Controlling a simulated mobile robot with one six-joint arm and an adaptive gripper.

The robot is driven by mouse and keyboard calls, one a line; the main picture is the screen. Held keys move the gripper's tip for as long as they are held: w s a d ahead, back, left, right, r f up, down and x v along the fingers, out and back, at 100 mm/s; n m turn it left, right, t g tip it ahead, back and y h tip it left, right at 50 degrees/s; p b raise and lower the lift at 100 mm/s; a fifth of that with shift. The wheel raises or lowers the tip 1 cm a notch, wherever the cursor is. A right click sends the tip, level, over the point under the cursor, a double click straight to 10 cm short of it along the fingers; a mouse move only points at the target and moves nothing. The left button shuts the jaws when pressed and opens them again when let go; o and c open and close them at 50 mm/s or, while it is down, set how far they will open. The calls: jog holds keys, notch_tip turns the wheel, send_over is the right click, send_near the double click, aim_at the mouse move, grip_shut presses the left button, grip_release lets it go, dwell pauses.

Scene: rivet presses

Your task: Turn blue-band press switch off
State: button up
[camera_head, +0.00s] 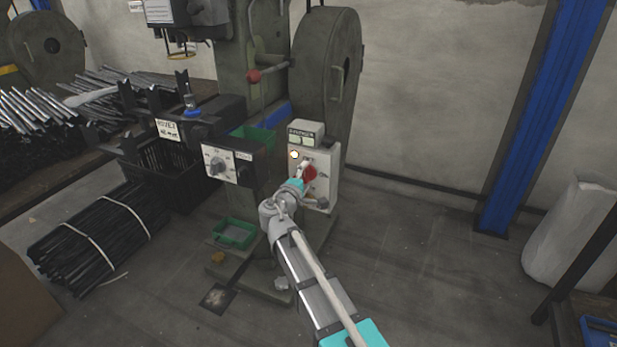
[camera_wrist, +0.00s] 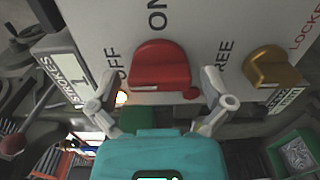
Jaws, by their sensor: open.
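The blue-band press (camera_head: 250,50) is a green machine with a large wheel guard and a blue band (camera_head: 277,113) on its column. Its pale control box (camera_head: 325,150) carries a red switch (camera_head: 310,173). In the wrist view the red switch (camera_wrist: 160,66) fills the middle of the panel, with OFF at its left, ON above and FREE at its right. I cannot tell which label it points to. My gripper (camera_wrist: 157,82) is open, one finger on each side of the switch; contact is unclear. In the head view my gripper (camera_head: 301,180) is at the box front.
A yellow knob (camera_wrist: 268,68) sits right of the switch near LOCKED. A STROKES counter (camera_wrist: 68,82) is at the left. A second control box (camera_head: 228,165) stands left of my arm. Green bins (camera_head: 235,233) and bundled rods (camera_head: 95,235) lie lower left.

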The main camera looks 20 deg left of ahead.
jog(key=s+a, duration=0.1)
jog(key=s, duration=1.1)
jog(key=shift+w, duration=0.1)
dwell(0.4)
jog(key=w+d+f+m+g+h, duration=0.2)
jog(key=d+f+m+g, duration=0.1)
jog(key=d, duration=0.6)
jog(key=w+d+f+m+g+h, duration=0.1)
jog(key=d+f+m+g, duration=0.25)
jog(key=d, duration=0.45)
jog(key=w+d+f+m+g+h, duration=0.2)
jog(key=d+f, duration=0.2)
jog(key=d, duration=0.5)
jog(key=s+d+f+m+g+y, duration=0.3)
jog(key=s+d+f+m+g, duration=0.15)
jog(key=d, duration=0.55)
jog(key=s+d+f+m+g+y, duration=0.4)
jog(key=s+d+g, duration=0.15)
jog(key=d, duration=0.45)
notch_tip(320, 180, up, 38)
jog(key=p, duration=3.7)
jog(key=shift+s+a, duration=0.25)
jog(key=shift+t, duration=0.25)
